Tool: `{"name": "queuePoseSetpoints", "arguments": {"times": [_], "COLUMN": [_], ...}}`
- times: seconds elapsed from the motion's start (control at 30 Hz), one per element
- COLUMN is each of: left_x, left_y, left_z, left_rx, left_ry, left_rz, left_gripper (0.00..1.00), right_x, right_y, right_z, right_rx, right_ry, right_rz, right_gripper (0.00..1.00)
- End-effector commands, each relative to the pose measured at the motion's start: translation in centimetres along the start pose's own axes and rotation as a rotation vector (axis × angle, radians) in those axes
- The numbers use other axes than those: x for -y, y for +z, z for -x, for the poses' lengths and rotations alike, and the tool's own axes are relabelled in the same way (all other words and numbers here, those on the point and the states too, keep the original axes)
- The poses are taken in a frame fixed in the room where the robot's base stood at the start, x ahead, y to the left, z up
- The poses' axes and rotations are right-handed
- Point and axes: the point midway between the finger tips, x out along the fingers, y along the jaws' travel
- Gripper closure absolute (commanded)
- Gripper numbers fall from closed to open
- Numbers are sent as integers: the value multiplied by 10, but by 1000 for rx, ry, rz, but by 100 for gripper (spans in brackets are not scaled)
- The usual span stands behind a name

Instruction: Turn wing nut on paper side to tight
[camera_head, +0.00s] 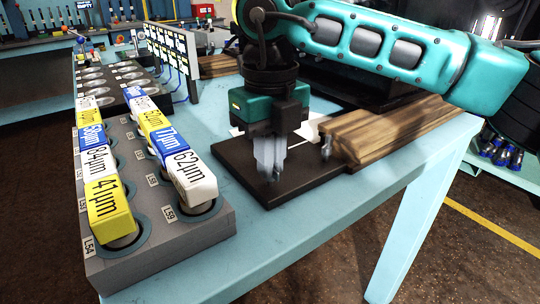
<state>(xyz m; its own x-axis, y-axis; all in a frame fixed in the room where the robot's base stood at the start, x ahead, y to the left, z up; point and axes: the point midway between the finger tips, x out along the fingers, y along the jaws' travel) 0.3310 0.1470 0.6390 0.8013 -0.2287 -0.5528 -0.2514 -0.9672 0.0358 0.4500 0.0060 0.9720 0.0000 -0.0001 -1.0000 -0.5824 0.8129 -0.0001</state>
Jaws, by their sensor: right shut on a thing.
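My right gripper (269,158) points down over the front part of a black board (229,151) on the table. Its fingers are closed together at the board, shut on a small part that they mostly hide; from its place it looks to be a wing nut. Another small metal fitting, perhaps a second wing nut (326,146), stands at the front end of the wooden strips (375,135). White paper (308,130) shows partly behind my gripper. How tight either fitting is cannot be seen. My left gripper is not in view.
A grey rack (180,236) with several labelled filter boxes (108,205) stands left of the board. More wooden strips (217,66) and a label stand (173,50) are behind. The light-blue table (240,262) is clear in front, up to its right edge.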

Motion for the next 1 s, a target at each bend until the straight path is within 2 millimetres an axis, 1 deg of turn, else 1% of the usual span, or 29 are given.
{"name": "queuePoseSetpoints", "arguments": {"times": [0.4,0.43,0.67,0.7,0.9,1.0], "left_x": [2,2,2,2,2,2], "left_y": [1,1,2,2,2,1], "left_z": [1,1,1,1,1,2], "left_rx": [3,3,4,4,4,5], "left_ry": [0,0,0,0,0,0], "left_rz": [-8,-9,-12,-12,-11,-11], "left_gripper": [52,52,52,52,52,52], "right_x": [1,1,0,0,0,0], "right_y": [0,0,0,0,0,0], "right_z": [1,1,1,1,1,6], "right_rx": [1,1,1,0,0,1], "right_ry": [0,0,0,0,0,0], "right_rz": [-13,-13,-11,-10,-9,-9], "right_gripper": [100,90,68,66,66,66]}}
